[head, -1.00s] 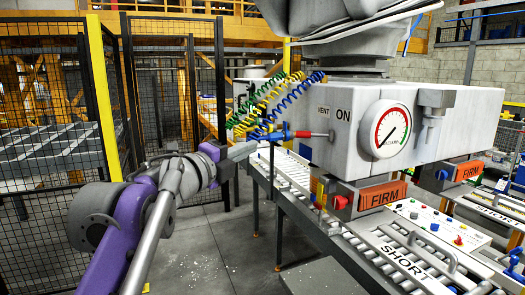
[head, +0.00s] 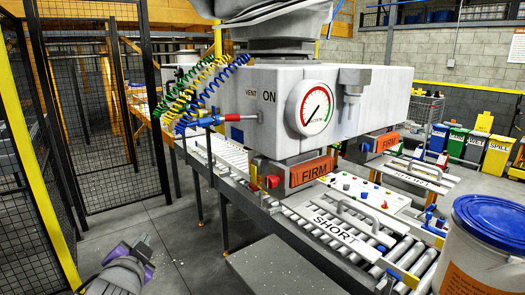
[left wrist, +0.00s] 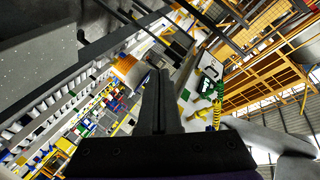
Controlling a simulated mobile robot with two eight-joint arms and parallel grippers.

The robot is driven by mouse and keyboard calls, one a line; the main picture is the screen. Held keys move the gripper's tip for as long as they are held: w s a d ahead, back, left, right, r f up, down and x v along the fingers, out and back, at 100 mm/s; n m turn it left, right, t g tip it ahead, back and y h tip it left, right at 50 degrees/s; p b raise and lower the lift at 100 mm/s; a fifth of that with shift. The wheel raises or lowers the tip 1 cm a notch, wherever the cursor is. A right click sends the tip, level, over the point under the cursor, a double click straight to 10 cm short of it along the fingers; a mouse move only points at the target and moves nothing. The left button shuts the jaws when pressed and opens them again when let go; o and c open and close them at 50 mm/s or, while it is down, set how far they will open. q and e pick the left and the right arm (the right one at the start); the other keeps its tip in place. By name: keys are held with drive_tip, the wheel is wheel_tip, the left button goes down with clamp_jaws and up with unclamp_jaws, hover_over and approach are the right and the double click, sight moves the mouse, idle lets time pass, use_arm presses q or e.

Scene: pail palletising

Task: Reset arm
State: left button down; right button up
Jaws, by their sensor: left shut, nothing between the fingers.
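My left gripper (head: 146,243) is low at the left of the head view, over the grey floor. It is shut and empty, and stands apart from the machine and the roller conveyor. In the left wrist view its dark closed fingers (left wrist: 160,85) point up the middle of the picture with nothing held. My right gripper is not in view. The grey vacuum head (head: 325,110) with its round gauge (head: 310,108) hangs over the conveyor (head: 210,150).
A white pail with a blue lid (head: 490,225) stands at the front right. A SHORT plate (head: 335,228) lies on the rollers. A button panel (head: 370,198) is behind it. Mesh fencing (head: 95,110) stands at the left. Open floor (head: 175,225) lies between fence and conveyor.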

use_arm(q)
drive_tip(key=s+d+f+n+g+h, duration=0.1)
drive_tip(key=s+d+f+n+g, duration=0.2)
drive_tip(key=s+f, duration=0.7)
drive_tip(key=s+d+f+n+g+h, duration=0.2)
drive_tip(key=s+d+f+n+g, duration=0.2)
drive_tip(key=s+f, duration=0.7)
wheel_tip(320, 180, down, 8)
drive_tip(key=shift+d+r+g+h, duration=0.1)
drive_tip(key=shift+d+g+h, duration=0.2)
drive_tip(key=shift+d+g, duration=0.65)
